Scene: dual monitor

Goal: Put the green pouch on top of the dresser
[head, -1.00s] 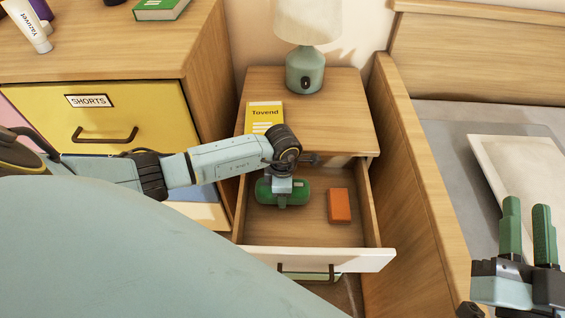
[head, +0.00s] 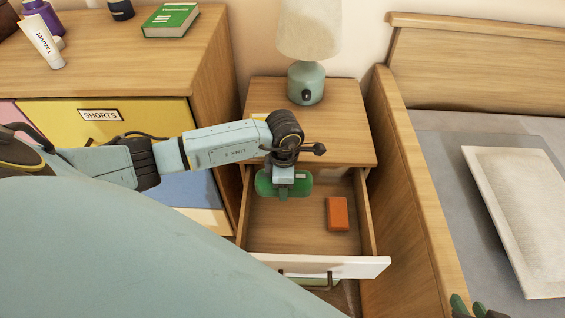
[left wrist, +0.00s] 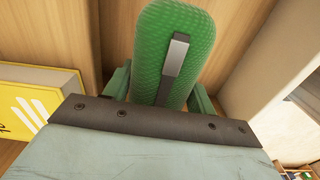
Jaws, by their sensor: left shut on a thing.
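The green pouch (head: 302,185) is in the grip of my left gripper (head: 284,190), over the left part of the open nightstand drawer (head: 290,222). It looks raised off the drawer bottom, though its exact height is hard to tell. In the left wrist view the pouch (left wrist: 150,50) fills the space between the fingers, with a grey strip on its face. The wooden dresser (head: 100,75) stands at the left, with bare room on its top. Only the fingertips of my right gripper (head: 470,304) show at the bottom right, apart and empty.
An orange box (head: 337,213) lies in the drawer. A lamp (head: 306,80) stands on the nightstand, and a yellow book (left wrist: 40,95) shows in the left wrist view. On the dresser are a green book (head: 171,19), a white tube (head: 42,42) and a purple bottle (head: 48,14).

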